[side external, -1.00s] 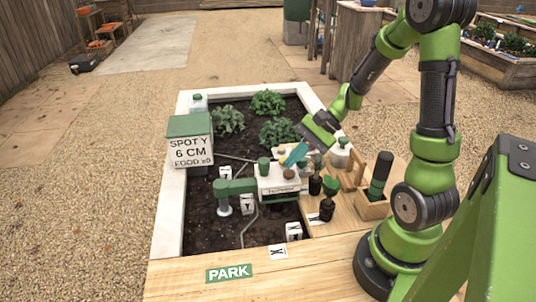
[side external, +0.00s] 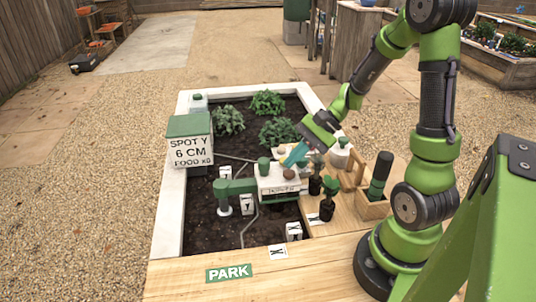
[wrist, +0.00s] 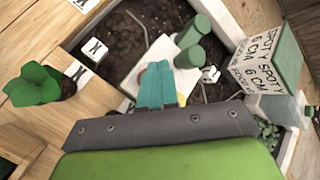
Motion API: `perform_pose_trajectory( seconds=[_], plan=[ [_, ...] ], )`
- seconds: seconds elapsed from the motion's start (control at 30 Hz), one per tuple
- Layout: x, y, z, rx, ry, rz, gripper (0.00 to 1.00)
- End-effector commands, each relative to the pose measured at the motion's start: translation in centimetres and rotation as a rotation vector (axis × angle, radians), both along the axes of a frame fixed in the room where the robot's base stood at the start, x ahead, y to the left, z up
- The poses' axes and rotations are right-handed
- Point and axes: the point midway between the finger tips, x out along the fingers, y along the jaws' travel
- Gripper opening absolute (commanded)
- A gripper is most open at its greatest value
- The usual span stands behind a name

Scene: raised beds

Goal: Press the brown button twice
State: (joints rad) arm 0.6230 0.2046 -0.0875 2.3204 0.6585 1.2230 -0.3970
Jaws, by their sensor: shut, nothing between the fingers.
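The brown button (side external: 290,174) is a round disc on top of a white box (side external: 280,187) at the right side of the planting bed. My gripper (side external: 287,164) has teal fingers, shut and empty, pointing down and left. In the side view their tips are just behind and above the brown button. I cannot tell whether they touch the box top. In the wrist view the shut fingers (wrist: 158,66) lie over the white box (wrist: 133,78), and the brown button cannot be made out there.
A green knob (side external: 263,165) stands on the box beside the fingers. A green-topped sign block (side external: 190,150) stands at the bed's left edge. Small potted plants (side external: 329,190) and a wooden holder (side external: 371,208) stand to the right. Leafy plants (side external: 277,131) grow behind.

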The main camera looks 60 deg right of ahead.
Motion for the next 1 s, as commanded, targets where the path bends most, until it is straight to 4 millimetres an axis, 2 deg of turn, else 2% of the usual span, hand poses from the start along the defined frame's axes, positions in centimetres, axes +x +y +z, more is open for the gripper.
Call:
perform_pose_trajectory(
  seconds=[1.0],
  plan=[
    [0.00,0.01,-0.85,0.000,0.000,0.000,0.00]
  ],
)
